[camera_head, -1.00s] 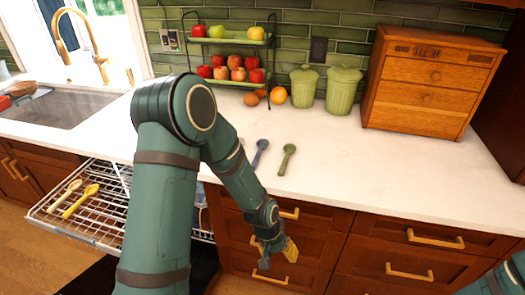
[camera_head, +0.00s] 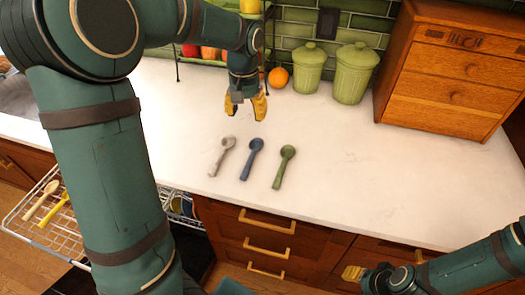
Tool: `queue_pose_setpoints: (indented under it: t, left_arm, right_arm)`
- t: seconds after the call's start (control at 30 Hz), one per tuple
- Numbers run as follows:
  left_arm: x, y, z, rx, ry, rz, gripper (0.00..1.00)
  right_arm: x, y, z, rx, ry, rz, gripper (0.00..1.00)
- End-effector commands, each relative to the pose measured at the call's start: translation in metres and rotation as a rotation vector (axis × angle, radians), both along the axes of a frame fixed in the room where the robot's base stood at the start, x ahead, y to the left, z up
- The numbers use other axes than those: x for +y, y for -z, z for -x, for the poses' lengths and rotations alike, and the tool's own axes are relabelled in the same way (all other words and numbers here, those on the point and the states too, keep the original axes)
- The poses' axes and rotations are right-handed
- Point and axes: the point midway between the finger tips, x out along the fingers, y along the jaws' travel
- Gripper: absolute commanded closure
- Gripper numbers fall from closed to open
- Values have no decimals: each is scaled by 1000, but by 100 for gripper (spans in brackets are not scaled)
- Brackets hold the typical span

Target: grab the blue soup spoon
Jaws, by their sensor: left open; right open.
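The blue soup spoon (camera_head: 252,158) lies on the white counter, between a grey spoon (camera_head: 222,155) on its left and a green spoon (camera_head: 284,167) on its right. Its bowl points away from me and its handle toward the counter's front edge. My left gripper (camera_head: 246,116) is open and empty, pointing down above the counter, just beyond the spoon bowls and apart from them. My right gripper (camera_head: 352,272) is low in front of the drawers at the bottom right, away from the spoons.
Green canisters (camera_head: 353,73), an orange (camera_head: 278,77) and a fruit rack stand at the back. A wooden drawer box (camera_head: 450,70) is at the back right. A dishwasher rack (camera_head: 45,228) with two spoons is pulled out at the lower left. Counter right of the spoons is clear.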

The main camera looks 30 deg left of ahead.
Motion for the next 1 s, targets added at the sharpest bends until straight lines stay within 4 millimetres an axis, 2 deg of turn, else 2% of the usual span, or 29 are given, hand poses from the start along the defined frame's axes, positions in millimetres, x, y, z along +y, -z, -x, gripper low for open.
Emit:
queue_pose_setpoints:
  t: [0.03,0.23,0.47,0.7,0.8,1.0]
  left_arm:
    - [0,16,0,-1,-1,1,46]
    - [0,39,0,-2,0,1,46]
    - [0,59,1,1,0,0,46]
    - [-1,105,1,2,1,0,46]
    - [-1,118,1,1,0,0,46]
    - [-1,129,1,-1,0,1,46]
  right_arm:
    - [1,17,3,5,-4,0,53]
    - [2,40,8,18,-14,-2,53]
    - [2,48,9,21,-18,-2,53]
    - [2,58,8,17,-17,-1,53]
    - [2,61,7,15,-17,-1,53]
    - [2,63,6,13,-17,-1,53]
